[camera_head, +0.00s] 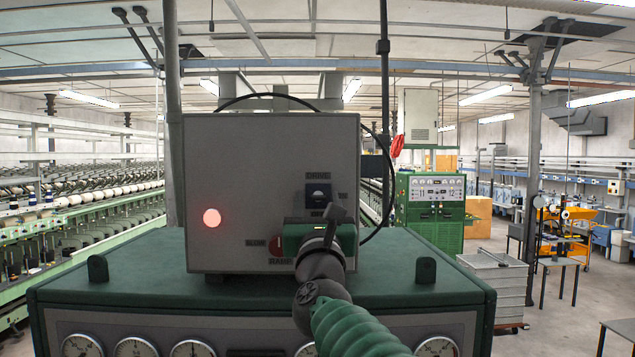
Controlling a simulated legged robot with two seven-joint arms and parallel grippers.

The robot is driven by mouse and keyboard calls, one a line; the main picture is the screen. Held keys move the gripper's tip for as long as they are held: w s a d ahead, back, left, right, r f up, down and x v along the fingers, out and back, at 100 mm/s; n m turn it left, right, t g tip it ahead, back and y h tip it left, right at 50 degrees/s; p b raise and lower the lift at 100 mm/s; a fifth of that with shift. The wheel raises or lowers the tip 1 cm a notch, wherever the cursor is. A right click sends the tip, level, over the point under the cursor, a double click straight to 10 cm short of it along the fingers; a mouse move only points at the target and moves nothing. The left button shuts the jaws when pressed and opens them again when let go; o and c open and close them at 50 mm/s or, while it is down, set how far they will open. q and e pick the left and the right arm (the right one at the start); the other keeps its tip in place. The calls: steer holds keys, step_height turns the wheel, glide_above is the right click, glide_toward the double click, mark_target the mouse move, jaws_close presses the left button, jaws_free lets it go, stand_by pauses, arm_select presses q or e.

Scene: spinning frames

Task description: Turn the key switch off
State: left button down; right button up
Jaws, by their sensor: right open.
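A grey control box (235,150) stands on a green cabinet. On its front is a black square switch (318,193) under the label DRIVE, with ON printed at its right; this looks like the key switch. Its small size hides which way it is turned. A round lamp (212,217) glows pale red at the left of the panel. My right gripper (336,214) is open, just below and right of the switch, in front of the panel. I cannot tell whether it touches the panel. My left gripper is out of view.
A red knob (278,246) marked SLOW and RAMP is left of my gripper, partly hidden. The green cabinet (130,268) has two dark lugs on top and round gauges (82,346) on its front. A black cable arches behind the box.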

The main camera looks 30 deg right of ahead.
steer(key=shift+w+d+r, duration=0.1)
steer(key=shift+w+d, duration=0.1)
steer(key=shift+w, duration=0.15)
steer(key=shift+s, duration=0.25)
steer(key=shift+s+r, duration=0.1)
steer(key=shift+c, duration=1.3)
steer(key=shift+a, duration=0.1)
jaws_close()
